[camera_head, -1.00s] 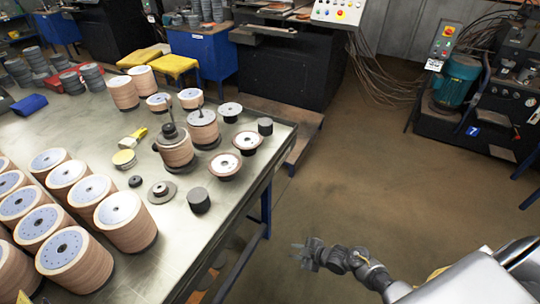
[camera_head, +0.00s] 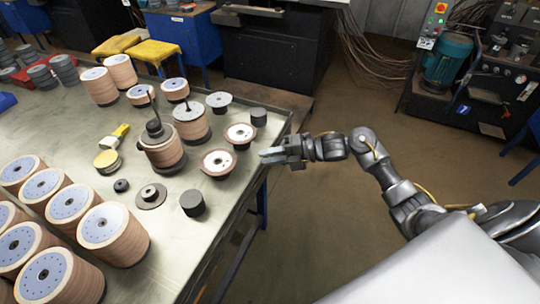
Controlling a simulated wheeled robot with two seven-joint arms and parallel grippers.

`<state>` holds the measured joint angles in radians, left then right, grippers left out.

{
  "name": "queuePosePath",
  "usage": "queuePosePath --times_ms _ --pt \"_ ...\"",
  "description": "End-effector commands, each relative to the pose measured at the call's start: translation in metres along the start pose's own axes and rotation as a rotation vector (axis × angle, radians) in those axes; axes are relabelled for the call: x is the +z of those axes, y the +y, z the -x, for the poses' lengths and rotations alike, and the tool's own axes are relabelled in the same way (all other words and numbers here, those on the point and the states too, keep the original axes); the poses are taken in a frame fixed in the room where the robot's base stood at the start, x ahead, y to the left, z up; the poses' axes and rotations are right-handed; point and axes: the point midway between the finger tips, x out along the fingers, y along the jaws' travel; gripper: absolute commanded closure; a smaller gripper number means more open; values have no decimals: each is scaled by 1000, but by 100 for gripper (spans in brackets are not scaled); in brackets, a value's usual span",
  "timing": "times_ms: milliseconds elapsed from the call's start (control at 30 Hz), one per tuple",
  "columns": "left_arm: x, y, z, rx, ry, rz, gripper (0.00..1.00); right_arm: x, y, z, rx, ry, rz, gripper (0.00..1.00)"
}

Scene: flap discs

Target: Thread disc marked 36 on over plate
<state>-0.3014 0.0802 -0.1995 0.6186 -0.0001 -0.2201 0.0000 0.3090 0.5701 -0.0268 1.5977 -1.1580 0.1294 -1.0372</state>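Two flap discs with white centres and reddish-brown rims lie near the table's right edge, one nearer (camera_head: 217,161) and one behind it (camera_head: 239,132). A grey-faced disc (camera_head: 218,99) lies further back. Their grit marks are too small to read, so I cannot tell which is 36. A flat grey plate with a raised hub (camera_head: 151,195) lies on the table. A stack of brown discs with a dark upright post (camera_head: 160,148) stands behind it. My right gripper (camera_head: 264,156) is just right of the nearer disc, apparently empty; its finger gap is unclear. My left gripper is out of view.
Tall disc stacks (camera_head: 113,232) fill the table's (camera_head: 165,268) left front. Dark cylinders stand near the plate (camera_head: 192,203) and at the right edge (camera_head: 258,117). Floor is open on the right.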

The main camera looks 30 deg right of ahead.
Motion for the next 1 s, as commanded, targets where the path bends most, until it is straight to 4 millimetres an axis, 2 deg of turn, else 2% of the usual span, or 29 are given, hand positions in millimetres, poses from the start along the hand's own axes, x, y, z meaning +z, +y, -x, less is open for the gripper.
queuePosePath --times_ms 533,700,1000 --pt "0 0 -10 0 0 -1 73 0 0 -58 2 2 -1 76" --pt "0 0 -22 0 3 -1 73 0 -2 -75 1 2 -1 76" --pt "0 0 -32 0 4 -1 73 0 -1 -94 1 2 -2 76"
